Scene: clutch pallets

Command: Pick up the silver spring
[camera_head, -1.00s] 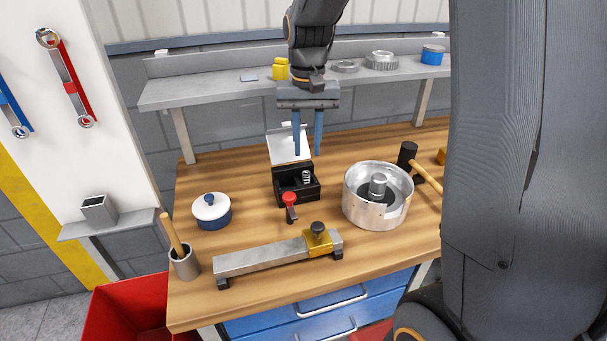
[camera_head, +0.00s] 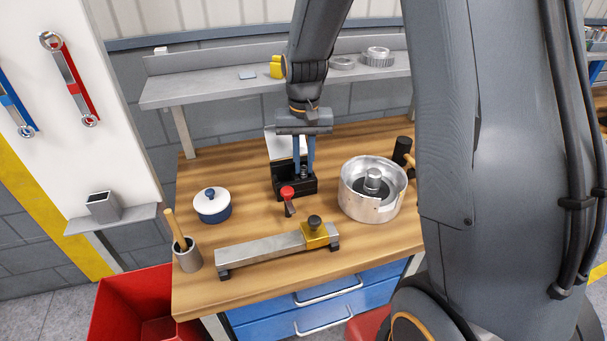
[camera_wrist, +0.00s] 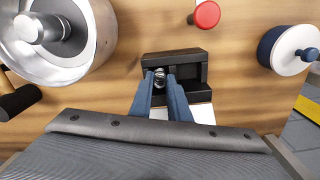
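The silver spring (camera_wrist: 160,76) stands in a compartment of a small black box (camera_wrist: 190,58). The box (camera_head: 306,188) sits on the workbench with its white-faced lid (camera_head: 280,143) raised at the back. My gripper (camera_head: 304,170) points down into the box. In the wrist view, the two blue fingers of my gripper (camera_wrist: 161,82) are on either side of the spring, close to it. Whether they touch it I cannot tell. In the head view the fingers and box largely hide the spring.
A silver round housing (camera_head: 352,198) stands close to the right of the box. A red-knobbed part (camera_head: 287,193) is just in front. A blue-and-white pot (camera_head: 212,206) is at left. A metal rail with a yellow slider (camera_head: 314,235) lies in front. A shelf (camera_head: 215,90) runs behind.

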